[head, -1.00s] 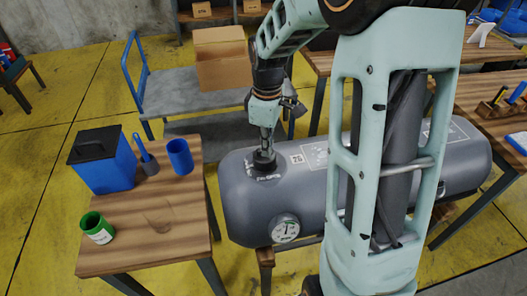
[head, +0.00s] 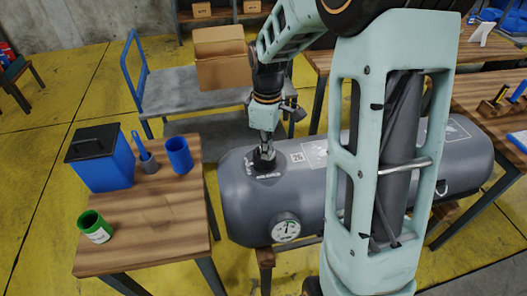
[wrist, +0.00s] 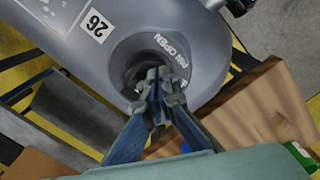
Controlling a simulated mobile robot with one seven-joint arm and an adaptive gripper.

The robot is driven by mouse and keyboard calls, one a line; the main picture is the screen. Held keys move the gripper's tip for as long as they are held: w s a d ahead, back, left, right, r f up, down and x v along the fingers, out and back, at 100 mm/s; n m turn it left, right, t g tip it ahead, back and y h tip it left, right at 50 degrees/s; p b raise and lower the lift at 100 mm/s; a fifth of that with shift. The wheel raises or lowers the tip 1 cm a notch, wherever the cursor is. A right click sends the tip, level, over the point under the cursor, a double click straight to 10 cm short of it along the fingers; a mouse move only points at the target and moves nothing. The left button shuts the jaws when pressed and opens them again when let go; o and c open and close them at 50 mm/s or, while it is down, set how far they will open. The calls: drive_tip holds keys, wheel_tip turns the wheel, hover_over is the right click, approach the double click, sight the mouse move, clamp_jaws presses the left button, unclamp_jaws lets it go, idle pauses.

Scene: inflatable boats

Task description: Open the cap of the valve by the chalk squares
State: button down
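The grey tube (head: 400,185) of the boat lies across a stand in the head view. A dark round valve (head: 264,163) sits on top near its left end, beside a small white printed square (head: 297,157). My gripper (head: 265,150) points down into the valve. In the wrist view, the fingertips of my gripper (wrist: 162,82) are close together inside the dark ring of the valve (wrist: 128,62). They look shut on the cap, which they mostly hide.
A round gauge (head: 286,229) is on the tube's end. A wooden table (head: 150,215) at the left holds a blue bin (head: 105,165), a blue cup (head: 179,155) and a green cup (head: 94,226). A cart (head: 180,90) with a cardboard box (head: 222,65) stands behind.

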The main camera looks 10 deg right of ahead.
drive_tip(key=shift+s+f+b, duration=0.15)
drive_tip(key=shift+f+b, duration=0.2)
drive_tip(key=shift+f, duration=0.4)
drive_tip(key=shift+w+r, duration=0.1)
drive_tip(key=shift+w, duration=0.25)
